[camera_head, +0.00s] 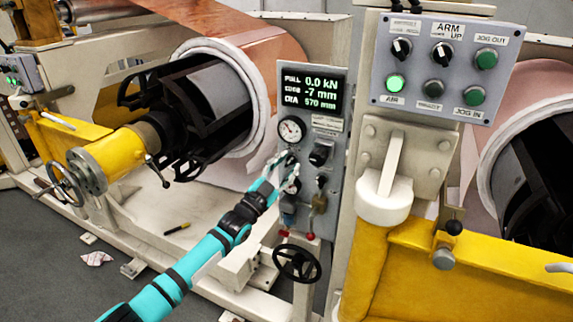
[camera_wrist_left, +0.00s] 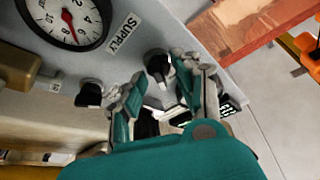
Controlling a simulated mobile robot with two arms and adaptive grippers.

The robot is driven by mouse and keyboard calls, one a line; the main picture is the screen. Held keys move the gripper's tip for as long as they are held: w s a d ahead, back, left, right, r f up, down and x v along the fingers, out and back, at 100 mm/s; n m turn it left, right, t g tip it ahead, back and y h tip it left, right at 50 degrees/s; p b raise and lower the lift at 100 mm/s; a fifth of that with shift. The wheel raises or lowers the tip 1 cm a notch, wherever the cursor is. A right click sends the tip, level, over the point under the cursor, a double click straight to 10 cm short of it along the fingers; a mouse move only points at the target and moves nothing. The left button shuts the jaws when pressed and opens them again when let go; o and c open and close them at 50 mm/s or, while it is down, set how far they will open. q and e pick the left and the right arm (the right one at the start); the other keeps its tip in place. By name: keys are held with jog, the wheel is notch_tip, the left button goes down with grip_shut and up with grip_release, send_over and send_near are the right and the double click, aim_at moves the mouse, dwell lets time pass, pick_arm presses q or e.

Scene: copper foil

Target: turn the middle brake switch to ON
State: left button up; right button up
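The grey control panel (camera_head: 338,110) stands mid-frame in the head view, with a display, a round gauge (camera_head: 291,130) and several controls. A black knob (camera_head: 321,152) and a smaller control (camera_head: 321,180) sit on its right side. My left gripper (camera_head: 286,168) is in front of the panel, below the gauge, and hides part of it. In the left wrist view its fingers (camera_wrist_left: 160,92) are spread, with nothing held. A black rotary switch (camera_wrist_left: 158,66) lies just beyond the fingertips; another (camera_wrist_left: 90,94) is left of them. I cannot read which one is the middle brake switch. My right gripper is not in view.
A grey button box (camera_head: 442,65) with a lit green button hangs at upper right. The copper roll's black core (camera_head: 205,100) is at left, beside a yellow arm (camera_head: 112,155).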

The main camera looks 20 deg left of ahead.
pick_arm(q)
grip_shut()
jog(key=shift+n, duration=0.5)
jog(key=n+y, duration=0.1)
jog(key=n, duration=0.1)
jog(key=shift+d+n+t+y, duration=0.1)
jog(key=shift+n+t+y, duration=0.3)
jog(key=n+y, duration=0.2)
jog(key=n, duration=0.1)
jog(key=shift+n, duration=0.4)
jog(key=n+y+p, duration=0.1)
jog(key=n+y, duration=0.2)
jog(key=n, duration=0.2)
jog(key=shift+p, duration=0.3)
jog(key=shift+n+y+p, duration=0.7)
jog(key=shift+n+y, duration=0.2)
jog(key=shift+n, duration=1.4)
jog(key=shift+n+g, duration=0.3)
